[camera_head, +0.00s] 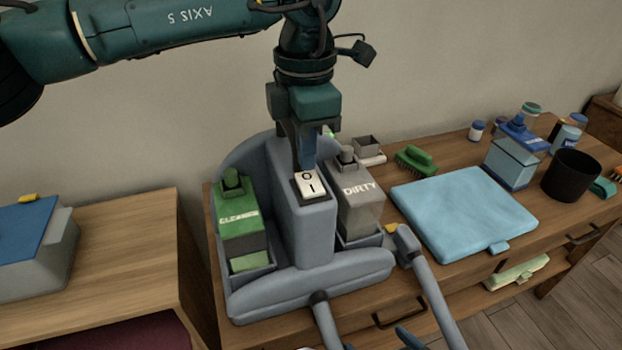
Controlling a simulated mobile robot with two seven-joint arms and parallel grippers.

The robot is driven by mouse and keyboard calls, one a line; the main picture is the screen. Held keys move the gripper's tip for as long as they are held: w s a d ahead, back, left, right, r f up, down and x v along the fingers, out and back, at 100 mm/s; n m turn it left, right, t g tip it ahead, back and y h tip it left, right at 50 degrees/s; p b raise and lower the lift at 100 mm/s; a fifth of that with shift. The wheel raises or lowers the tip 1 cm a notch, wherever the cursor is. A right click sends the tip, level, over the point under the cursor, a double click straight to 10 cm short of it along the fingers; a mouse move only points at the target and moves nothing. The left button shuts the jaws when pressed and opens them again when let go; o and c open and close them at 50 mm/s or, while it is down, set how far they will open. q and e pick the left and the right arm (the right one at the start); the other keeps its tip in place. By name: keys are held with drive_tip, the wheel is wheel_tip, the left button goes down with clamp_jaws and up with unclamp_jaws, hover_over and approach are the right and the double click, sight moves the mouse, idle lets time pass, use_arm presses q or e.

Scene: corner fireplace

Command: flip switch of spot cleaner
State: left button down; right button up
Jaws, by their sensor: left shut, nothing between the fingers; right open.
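The grey-blue spot cleaner (308,240) stands upright on the wooden cabinet. Its white rocker switch (311,185), marked O and I, is on top of the central column. My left gripper (308,166) points down, shut and empty, with its fingertips right at the back edge of the switch. I cannot tell whether they touch it. The fingers partly hide the column top behind the switch. My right gripper (380,343) shows only as dark blue fingertips, apart and empty, at the bottom edge, in front of the cabinet and well away from the switch.
A green cleaner tank (240,220) and a grey DIRTY tank (359,205) flank the column. A folded blue towel (462,215), green brush (415,158) and black cup (571,176) are to the right. A wall stands close behind.

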sight(307, 175)
idle(0.5)
use_arm(q)
drive_tip(key=shift+f, duration=0.3)
drive_tip(key=shift+f+b, duration=0.65)
drive_tip(key=shift+b, duration=0.1)
drive_tip(key=shift+r, duration=0.1)
drive_tip(key=shift+r+p, duration=2.35)
drive_tip(key=shift+r, duration=1.15)
drive_tip(key=shift+f, duration=0.1)
